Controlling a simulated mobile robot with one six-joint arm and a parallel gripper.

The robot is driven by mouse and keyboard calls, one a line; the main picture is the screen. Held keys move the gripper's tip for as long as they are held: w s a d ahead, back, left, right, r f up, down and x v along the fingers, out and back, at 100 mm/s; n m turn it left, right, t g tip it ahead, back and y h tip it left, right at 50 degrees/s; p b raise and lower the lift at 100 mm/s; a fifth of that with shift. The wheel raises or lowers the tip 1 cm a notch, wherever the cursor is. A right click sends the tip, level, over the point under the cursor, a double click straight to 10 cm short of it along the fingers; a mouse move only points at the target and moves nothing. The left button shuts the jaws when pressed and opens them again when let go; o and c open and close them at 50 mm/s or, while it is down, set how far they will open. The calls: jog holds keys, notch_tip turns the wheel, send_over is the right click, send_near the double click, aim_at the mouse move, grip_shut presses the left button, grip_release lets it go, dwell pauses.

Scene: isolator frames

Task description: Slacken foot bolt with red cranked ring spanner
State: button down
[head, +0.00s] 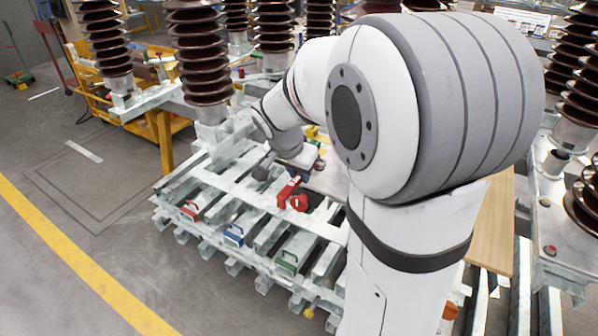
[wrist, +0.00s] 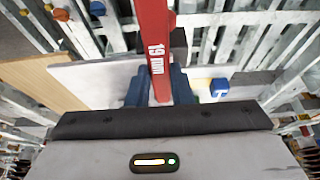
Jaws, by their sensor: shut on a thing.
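The red cranked ring spanner (wrist: 154,35) runs up from between my gripper's fingers in the wrist view, with "19 mm" printed on its shank. My gripper (wrist: 160,88) is shut on it, one blue finger on each side. The spanner's far end leaves the top of the wrist view. In the head view a red piece that looks like the spanner (head: 289,188) shows above the pale slatted frame, just below my wrist. My arm hides most of my gripper there. I cannot make out the foot bolt or tell whether the ring is on one.
Red (head: 190,210), blue (head: 233,235) and green (head: 287,263) items sit along the slatted frame's front. Tall brown ribbed insulators (head: 200,60) stand behind. A yellow trolley (head: 140,85) is at the back left. A wooden board (head: 492,225) lies right. The left floor is clear.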

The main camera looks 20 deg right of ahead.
jog(key=shift+f+b, duration=0.45)
dwell(0.4)
jog(key=s+d+n+y+p, duration=0.1)
jog(key=d+n, duration=0.1)
jog(key=n, duration=0.1)
jog(key=s+d+n+t+y+p, duration=0.1)
jog(key=d+n, duration=0.2)
jog(key=s+d+n+p, duration=0.1)
jog(key=s+d+n, duration=0.1)
jog(key=shift+d+f+n+t+y, duration=0.25)
jog(key=shift+n+t+y, duration=0.15)
jog(key=d+n+y+b, duration=0.1)
jog(key=d+n+b, duration=0.1)
jog(key=b, duration=0.1)
jog(key=shift+d+b, duration=0.1)
jog(key=shift+b, duration=0.3)
jog(key=shift+d+r+n+b, duration=0.25)
jog(key=shift+d+n+b, duration=0.1)
jog(key=shift+n, duration=0.25)
jog(key=shift+r, duration=0.1)
